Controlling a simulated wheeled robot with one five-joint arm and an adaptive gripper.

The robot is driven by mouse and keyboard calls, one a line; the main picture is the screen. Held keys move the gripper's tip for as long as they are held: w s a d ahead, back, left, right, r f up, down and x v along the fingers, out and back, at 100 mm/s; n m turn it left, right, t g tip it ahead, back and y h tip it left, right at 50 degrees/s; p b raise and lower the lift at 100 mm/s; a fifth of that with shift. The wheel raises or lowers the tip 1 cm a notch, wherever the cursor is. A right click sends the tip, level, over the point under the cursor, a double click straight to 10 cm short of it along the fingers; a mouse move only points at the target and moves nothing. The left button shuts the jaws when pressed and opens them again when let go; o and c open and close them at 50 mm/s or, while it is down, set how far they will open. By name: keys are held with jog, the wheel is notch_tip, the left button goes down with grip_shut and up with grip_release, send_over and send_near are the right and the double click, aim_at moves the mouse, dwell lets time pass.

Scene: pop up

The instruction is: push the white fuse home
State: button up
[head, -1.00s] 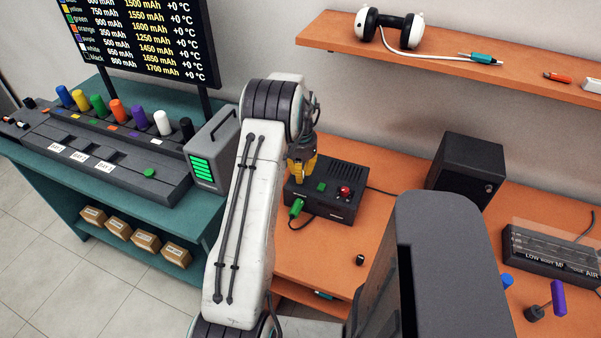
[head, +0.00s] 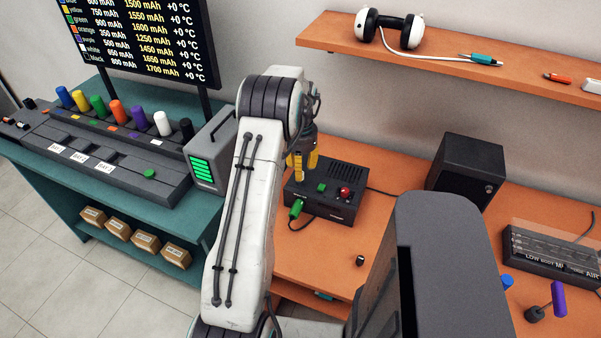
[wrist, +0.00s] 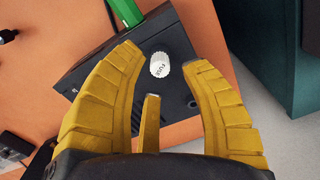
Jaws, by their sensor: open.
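The white fuse (wrist: 159,64) is a round ribbed cap marked "FUSE" on the top face of a dark box (wrist: 90,68). I cannot tell how far it stands out of the box. My gripper (wrist: 160,59) is open, with its yellow fingers on either side of the fuse and a gap at each side. In the head view my gripper (head: 304,162) is over the left end of the same box (head: 326,204), partly hidden by my arm.
The box has a green button (head: 321,187), a red knob (head: 345,192) and a green plug (head: 296,208) in front. A black speaker (head: 466,170) stands to the right. An orange shelf (head: 440,55) runs above.

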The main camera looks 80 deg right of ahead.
notch_tip(320, 180, up, 9)
jog(key=shift+r, duration=0.15)
dwell(0.4)
dwell(0.4)
